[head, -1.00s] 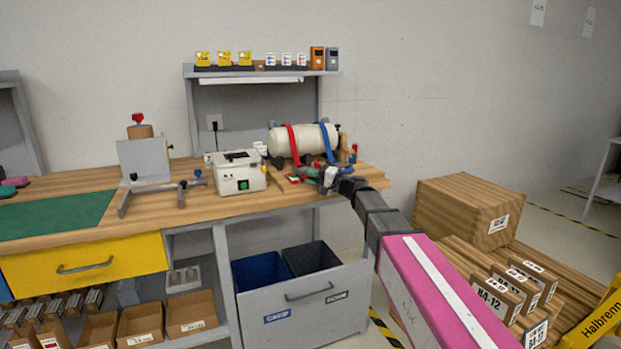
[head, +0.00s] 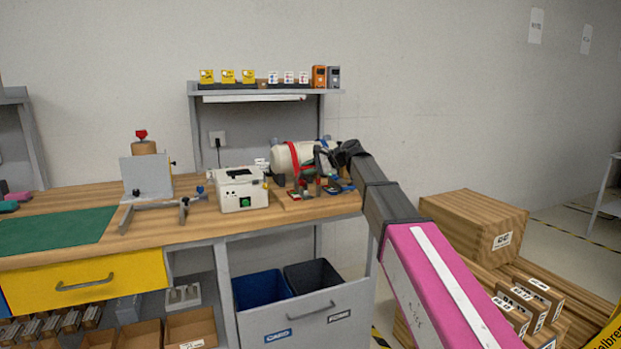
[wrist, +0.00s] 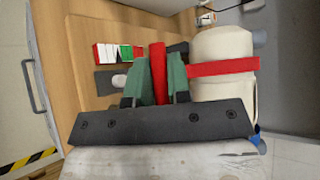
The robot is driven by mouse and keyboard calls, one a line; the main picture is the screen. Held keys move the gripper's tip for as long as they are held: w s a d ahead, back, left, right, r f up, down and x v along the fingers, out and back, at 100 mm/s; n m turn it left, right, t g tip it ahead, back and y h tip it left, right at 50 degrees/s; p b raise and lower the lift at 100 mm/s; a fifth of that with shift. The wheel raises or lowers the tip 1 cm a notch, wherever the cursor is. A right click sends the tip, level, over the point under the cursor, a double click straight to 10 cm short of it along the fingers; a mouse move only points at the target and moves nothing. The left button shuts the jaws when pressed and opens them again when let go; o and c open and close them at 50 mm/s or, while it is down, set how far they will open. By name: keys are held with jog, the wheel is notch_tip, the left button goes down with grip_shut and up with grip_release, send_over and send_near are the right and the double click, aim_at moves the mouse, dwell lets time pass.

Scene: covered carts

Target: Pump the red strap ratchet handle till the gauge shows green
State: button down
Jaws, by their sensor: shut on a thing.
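The cream tank (head: 283,160) lies on the bench, with the red strap (head: 292,154) around it; both also show in the wrist view, the tank (wrist: 222,45) to the right with the strap (wrist: 222,67) across it. My gripper (wrist: 159,85) has its green fingers on either side of the red ratchet handle (wrist: 158,60) and is shut on it. The gauge (wrist: 118,52), with white, red and green parts, sits left of the handle; its reading is too small to tell. In the head view, my gripper (head: 322,168) is in front of the tank and hides part of it.
A white box with a green button (head: 242,190) stands left of the tank on the wooden bench (head: 180,220). A clamp stand (head: 147,178) is farther left. A shelf (head: 265,90) is behind. Wooden crates (head: 475,228) stand right of the bench.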

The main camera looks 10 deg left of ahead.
jog(key=shift+w+a+r+m+g+h, duration=0.3)
jog(key=shift+w+a+r, duration=0.2)
jog(key=shift+w, duration=0.2)
jog(key=shift+w+a+r+m+g+h, duration=0.2)
jog(key=shift+w+a+r+m+h, duration=0.15)
jog(key=shift+w+r, duration=0.3)
jog(key=c, duration=1.4)
grip_release()
jog(key=shift+a+f, duration=0.1)
jog(key=v, duration=1)
jog(key=shift+d, duration=0.4)
